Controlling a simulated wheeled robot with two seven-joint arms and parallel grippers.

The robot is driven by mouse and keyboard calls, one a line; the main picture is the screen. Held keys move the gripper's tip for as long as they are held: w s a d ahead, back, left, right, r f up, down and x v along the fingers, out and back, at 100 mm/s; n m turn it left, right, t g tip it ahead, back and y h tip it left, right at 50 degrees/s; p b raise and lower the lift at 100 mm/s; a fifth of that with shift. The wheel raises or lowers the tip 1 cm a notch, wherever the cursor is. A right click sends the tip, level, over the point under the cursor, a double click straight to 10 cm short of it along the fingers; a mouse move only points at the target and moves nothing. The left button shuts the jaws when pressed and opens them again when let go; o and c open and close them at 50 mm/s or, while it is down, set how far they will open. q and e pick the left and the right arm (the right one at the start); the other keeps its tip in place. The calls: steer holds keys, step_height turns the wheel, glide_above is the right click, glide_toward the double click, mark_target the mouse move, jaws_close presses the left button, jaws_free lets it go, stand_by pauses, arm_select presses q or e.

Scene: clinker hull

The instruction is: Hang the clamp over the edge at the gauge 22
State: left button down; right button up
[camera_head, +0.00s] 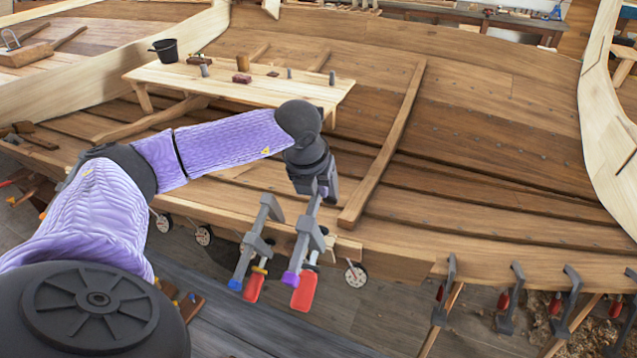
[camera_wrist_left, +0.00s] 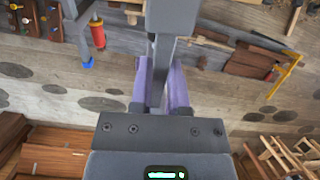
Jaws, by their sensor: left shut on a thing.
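My left gripper (camera_head: 322,192) is shut on a grey clamp (camera_head: 304,238) with a red handle and a purple tip, held at the plank edge of the hull (camera_head: 400,262). Whether the clamp touches the edge I cannot tell. In the left wrist view the purple fingers (camera_wrist_left: 161,88) close on the grey clamp bar (camera_wrist_left: 170,20). Round gauges hang along the edge: two to the left (camera_head: 163,223) (camera_head: 203,235) and one just right of the held clamp (camera_head: 355,274). Their numbers are too small to read. My right gripper is out of view.
Another clamp (camera_head: 256,240) with a blue tip is close left of the held one; it shows in the left wrist view (camera_wrist_left: 97,35). Several clamps (camera_head: 508,300) sit along the edge at right. A plank table (camera_head: 290,92) with a black bucket (camera_head: 165,50) stands behind.

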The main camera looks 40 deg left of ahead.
arm_select(q)
steer(key=b, duration=0.3)
glide_above(321, 226)
steer(key=s, duration=0.1)
step_height(321, 226, down, 5)
steer(key=shift+r, duration=0.1)
steer(key=b+x, duration=1)
steer(key=x, duration=0.2)
steer(key=shift+w+a, duration=0.1)
steer(key=shift+w, duration=0.05)
steer(key=shift+w+f+b, duration=0.25)
steer(key=shift+f+b, duration=0.35)
steer(key=shift+w+a+f, duration=0.1)
steer(key=shift+f, duration=0.2)
steer(key=c, duration=0.5)
jaws_free()
steer(key=shift+f, duration=0.1)
steer(key=v, duration=1)
steer(key=shift+p, duration=0.4)
